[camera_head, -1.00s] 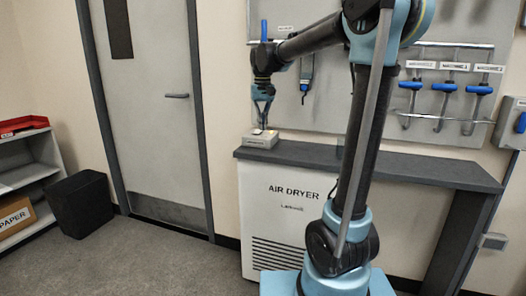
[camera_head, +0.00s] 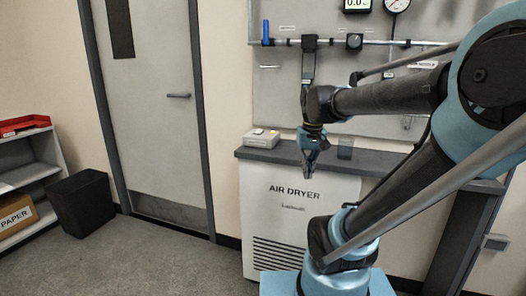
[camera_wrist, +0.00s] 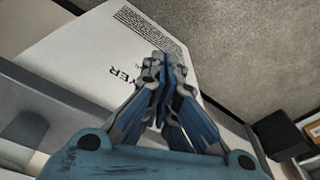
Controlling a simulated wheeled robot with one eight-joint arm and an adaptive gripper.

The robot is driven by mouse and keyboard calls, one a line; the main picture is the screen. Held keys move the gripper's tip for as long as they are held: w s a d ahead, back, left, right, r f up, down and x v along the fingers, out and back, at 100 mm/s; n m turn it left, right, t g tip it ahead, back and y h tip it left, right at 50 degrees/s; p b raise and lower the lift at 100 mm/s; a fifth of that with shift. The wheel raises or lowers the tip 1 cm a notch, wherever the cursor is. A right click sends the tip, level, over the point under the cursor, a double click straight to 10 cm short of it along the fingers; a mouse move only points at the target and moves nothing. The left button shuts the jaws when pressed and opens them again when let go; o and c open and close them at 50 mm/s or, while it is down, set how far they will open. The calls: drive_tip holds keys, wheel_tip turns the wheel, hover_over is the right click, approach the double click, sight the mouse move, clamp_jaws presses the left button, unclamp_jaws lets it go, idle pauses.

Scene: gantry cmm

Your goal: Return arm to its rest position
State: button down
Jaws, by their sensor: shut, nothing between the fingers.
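My gripper (camera_head: 308,172) hangs fingers-down in front of the air dryer (camera_head: 272,209) in the head view, just forward of the shelf edge. Its fingers are closed together and hold nothing. In the wrist view my gripper (camera_wrist: 158,62) shows with its fingertips meeting, and the white air dryer panel (camera_wrist: 75,58) lies beyond them. My arm is folded, with its elbow at the right side of the head view.
A dark shelf (camera_head: 375,161) runs above the air dryer, with a small light box (camera_head: 261,138) on its left end. A tool board (camera_head: 283,85) is behind. A door (camera_head: 150,110), a black bin (camera_head: 82,202) and open grey floor (camera_head: 130,260) lie left.

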drive_tip(key=s+d+f, duration=0.4)
drive_tip(key=s+f, duration=0.6)
drive_tip(key=f, duration=0.1)
drive_tip(key=shift+f+m+t, duration=0.3)
drive_tip(key=shift+f+t, duration=0.1)
drive_tip(key=shift+w+f, duration=0.2)
drive_tip(key=shift+w, duration=0.2)
drive_tip(key=shift+s, duration=0.1)
